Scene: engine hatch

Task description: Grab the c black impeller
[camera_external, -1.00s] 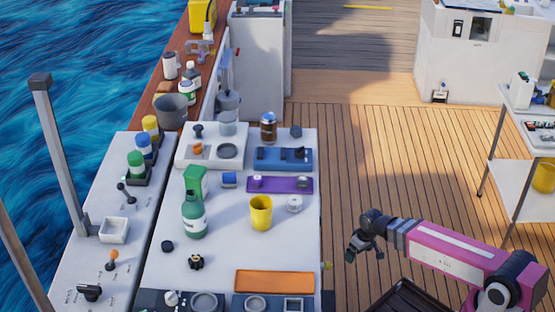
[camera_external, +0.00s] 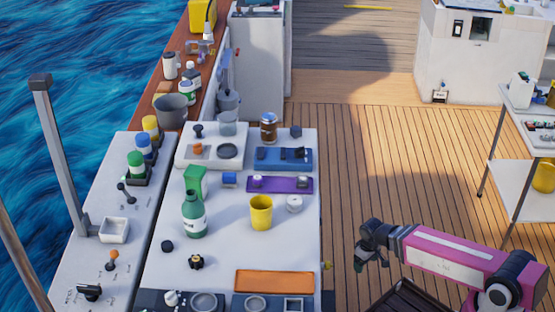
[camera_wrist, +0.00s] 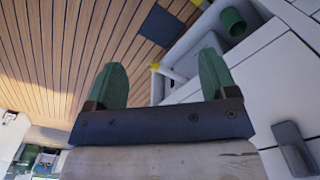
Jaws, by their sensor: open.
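A small black lobed part with a tan centre, which looks like the black impeller (camera_external: 196,262), lies on the white worktop (camera_external: 222,272) near its front, left of the orange tray. It does not show clearly in the wrist view. My gripper (camera_external: 359,264) is to the right of the worktop, over the wooden deck and well apart from the impeller. In the wrist view my gripper (camera_wrist: 161,76) shows two green fingers spread wide with nothing between them.
A yellow cup (camera_external: 261,212), a green bottle (camera_external: 194,218) and an orange tray (camera_external: 273,281) stand on the worktop. A round black cap (camera_external: 167,246) lies left of the impeller. A dark crate (camera_external: 408,298) is below my arm.

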